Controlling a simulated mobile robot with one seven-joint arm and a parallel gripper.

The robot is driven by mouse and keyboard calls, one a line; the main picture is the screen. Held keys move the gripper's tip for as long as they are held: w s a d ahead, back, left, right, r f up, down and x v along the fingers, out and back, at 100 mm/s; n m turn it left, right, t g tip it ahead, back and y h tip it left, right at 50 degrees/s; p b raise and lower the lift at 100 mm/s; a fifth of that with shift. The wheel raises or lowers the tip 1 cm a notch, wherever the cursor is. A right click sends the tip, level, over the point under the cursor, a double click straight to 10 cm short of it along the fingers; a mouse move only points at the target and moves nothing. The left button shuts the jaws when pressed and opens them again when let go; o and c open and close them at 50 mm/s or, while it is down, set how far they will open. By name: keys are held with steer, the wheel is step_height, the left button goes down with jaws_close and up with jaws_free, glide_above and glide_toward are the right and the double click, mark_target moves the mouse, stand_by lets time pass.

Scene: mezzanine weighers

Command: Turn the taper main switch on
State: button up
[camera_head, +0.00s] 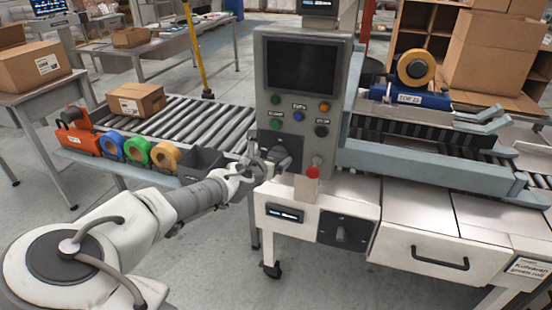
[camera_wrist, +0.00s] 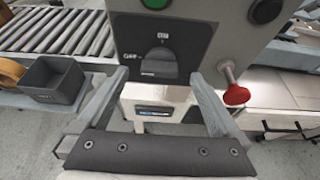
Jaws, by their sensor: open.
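A dark rotary switch (camera_wrist: 160,62) on a black plate is on the grey control column (camera_head: 260,90), below its buttons. In the wrist view the plate reads ON at the top and what looks like OFF at the left; the exact knob angle is hard to tell. In the head view, my gripper partly covers this plate (camera_head: 290,146). My gripper (camera_wrist: 155,82) is open and empty, its fingers spread to either side below the knob. It also shows in the head view (camera_head: 264,163). Another dark knob (camera_head: 341,234) is on the white cabinet's lower front; its marking is unreadable.
A red mushroom button (camera_wrist: 236,95) protrudes right of the switch, close to the right finger. Coloured buttons (camera_head: 299,116) sit above. A dark bin (camera_head: 203,163) and tape rolls (camera_head: 138,150) line the roller conveyor (camera_head: 190,120) on the left.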

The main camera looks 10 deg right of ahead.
mark_target(277, 155)
steer(key=shift+b+x, duration=0.3)
steer(key=shift+x, duration=1.95)
steer(key=shift+s, duration=0.1)
steer(key=c, duration=1.3)
